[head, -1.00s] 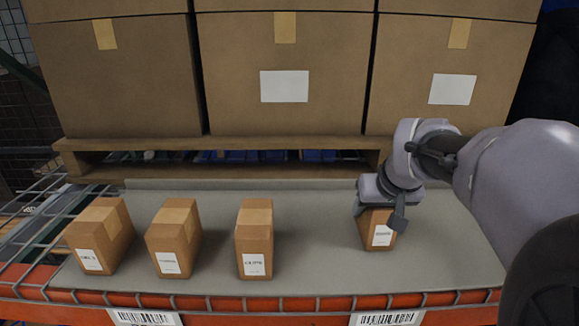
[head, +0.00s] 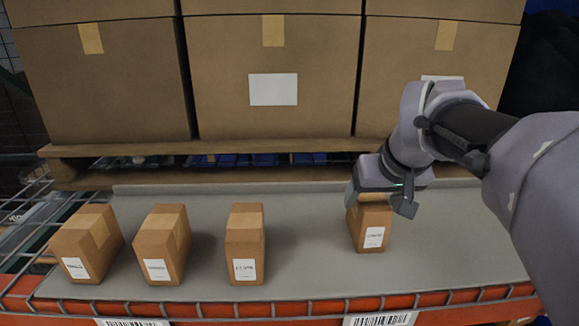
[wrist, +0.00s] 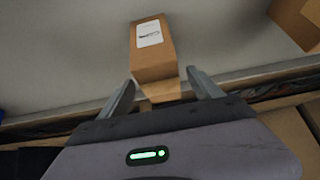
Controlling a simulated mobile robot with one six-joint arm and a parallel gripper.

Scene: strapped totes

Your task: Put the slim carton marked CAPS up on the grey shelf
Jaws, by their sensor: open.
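Four slim brown cartons with white labels stand upright on the grey shelf (head: 300,225). The rightmost carton (head: 370,230) stands apart from the others; it also shows in the wrist view (wrist: 153,50). Its label is too blurred to read for sure, so I cannot tell if it says CAPS. My gripper (head: 378,200) is open at the upper end of this carton, hiding its top. In the wrist view my gripper's fingers (wrist: 160,82) are spread either side of the carton's near end, with gaps visible.
The other cartons stand to the left: far left (head: 87,245), second (head: 162,245) and third (head: 245,245). Large boxes (head: 272,85) on a wooden pallet (head: 120,155) stand behind. An orange beam (head: 260,307) and wire mesh edge the front. Shelf space is clear between the third and rightmost cartons.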

